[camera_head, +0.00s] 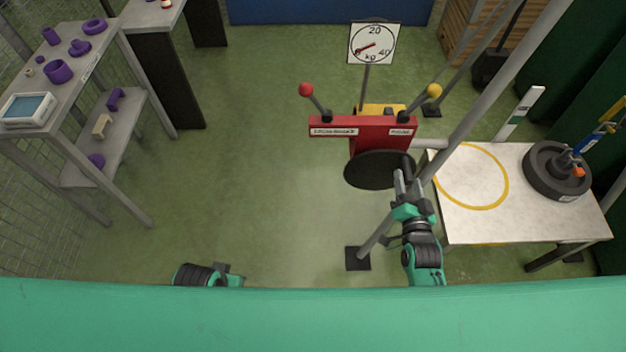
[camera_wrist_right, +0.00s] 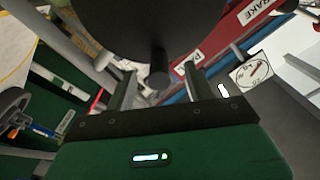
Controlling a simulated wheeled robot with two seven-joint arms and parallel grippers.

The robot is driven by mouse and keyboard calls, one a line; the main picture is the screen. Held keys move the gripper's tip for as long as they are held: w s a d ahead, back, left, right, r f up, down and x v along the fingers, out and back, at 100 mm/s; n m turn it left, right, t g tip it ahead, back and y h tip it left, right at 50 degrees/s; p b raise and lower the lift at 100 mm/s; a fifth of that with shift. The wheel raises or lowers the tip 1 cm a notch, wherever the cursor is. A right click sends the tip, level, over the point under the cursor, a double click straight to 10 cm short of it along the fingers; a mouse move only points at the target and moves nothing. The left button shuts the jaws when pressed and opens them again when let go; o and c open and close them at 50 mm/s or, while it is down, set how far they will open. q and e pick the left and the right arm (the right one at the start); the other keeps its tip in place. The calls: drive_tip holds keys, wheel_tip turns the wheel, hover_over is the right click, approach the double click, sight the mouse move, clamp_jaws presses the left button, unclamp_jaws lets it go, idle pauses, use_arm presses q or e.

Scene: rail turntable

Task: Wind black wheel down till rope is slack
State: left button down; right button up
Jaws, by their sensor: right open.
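The black wheel (camera_head: 375,170) is mounted on the front of the red winch box (camera_head: 372,132). Its crank handle (camera_head: 407,165) sticks out at the wheel's right edge. In the right wrist view the wheel (camera_wrist_right: 150,25) fills the top, and the handle end (camera_wrist_right: 158,76) lies between the two fingers. My right gripper (camera_head: 401,182) is open around the handle, with gaps on both sides. My left gripper (camera_head: 230,274) is low in the head view, far from the winch; its fingers are too small to read. I cannot make out the rope or its tension.
A kg dial (camera_head: 374,44) with a red needle stands behind the winch. A slanted grey pole passes right of the wheel. A white table (camera_head: 470,222) bears a yellow ring marking and a black disc weight (camera_head: 556,172) with a blue-and-yellow attachment. Floor left of the winch is clear.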

use_arm(q)
drive_tip(key=shift+r+p, duration=0.75)
drive_tip(key=shift+r, duration=0.15)
use_arm(e)
drive_tip(key=shift+s, duration=2.7)
